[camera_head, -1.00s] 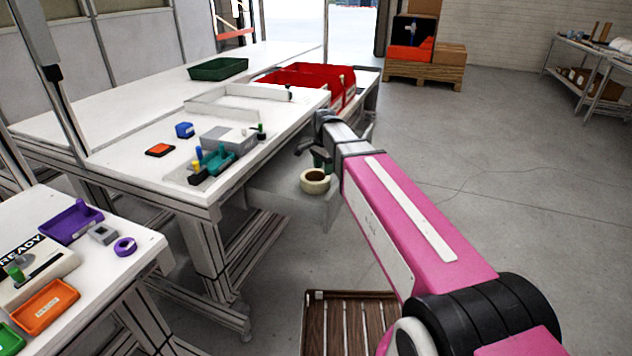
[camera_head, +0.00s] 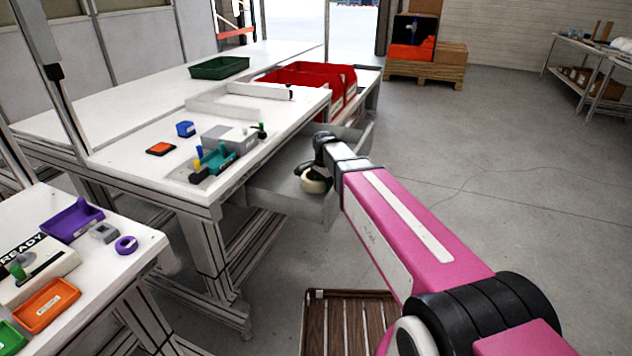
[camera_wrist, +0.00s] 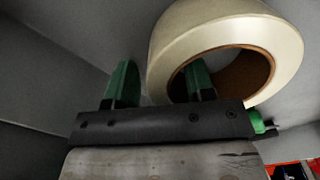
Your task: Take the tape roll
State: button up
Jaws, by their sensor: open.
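The cream tape roll (camera_head: 318,186) with a brown core sits in the open grey drawer (camera_head: 272,200) under the long white table. In the wrist view the tape roll (camera_wrist: 225,22) is large and close. My gripper (camera_wrist: 160,80) is open, with two green fingers. The left finger is outside the roll and the right finger overlaps its hole, with the near part of the roll's wall between them. I cannot tell how deep the fingers reach or whether they touch. In the head view my wrist hides the fingers and part of the roll.
The drawer's walls stand close around my gripper. The white table (camera_head: 130,185) above the drawer bears a grey box (camera_head: 228,137), a teal holder (camera_head: 218,158) and small parts. Red bins (camera_head: 310,78) stand farther back. A slatted wooden piece (camera_head: 345,325) is below. Floor to the right is clear.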

grip_shut()
